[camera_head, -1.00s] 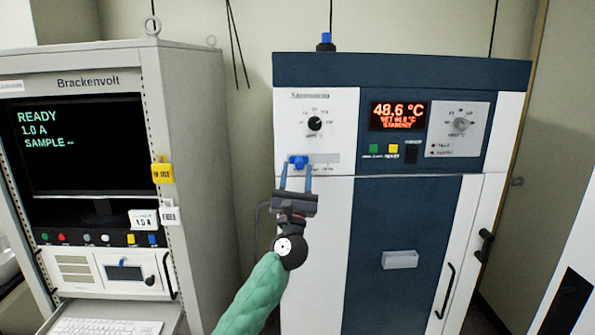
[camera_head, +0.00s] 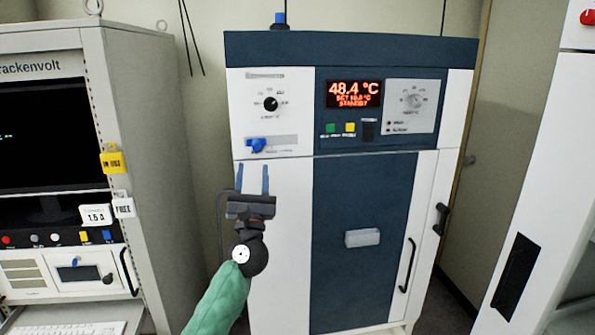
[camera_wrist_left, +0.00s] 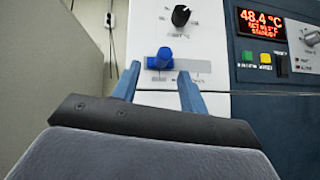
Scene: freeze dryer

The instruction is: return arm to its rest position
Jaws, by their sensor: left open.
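My left gripper (camera_head: 252,180) is open and empty in the head view, in front of the white left panel of the freeze dryer (camera_head: 275,42). My green-sleeved left arm comes up from the bottom. The blue lever knob (camera_head: 257,145) on the dryer's front sits just above the fingertips, apart from them in the head view. In the left wrist view the blue knob (camera_wrist_left: 160,59) shows beyond and between the two blue fingers (camera_wrist_left: 157,82). My right gripper is not in view.
A grey Brackenvolt cabinet (camera_head: 150,130) with a dark screen (camera_head: 40,140) stands at the left. The dryer's display (camera_head: 353,94) reads 48.4 °C. Black door handles (camera_head: 407,265) are on its right side. A white cabinet (camera_head: 535,180) stands at the far right.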

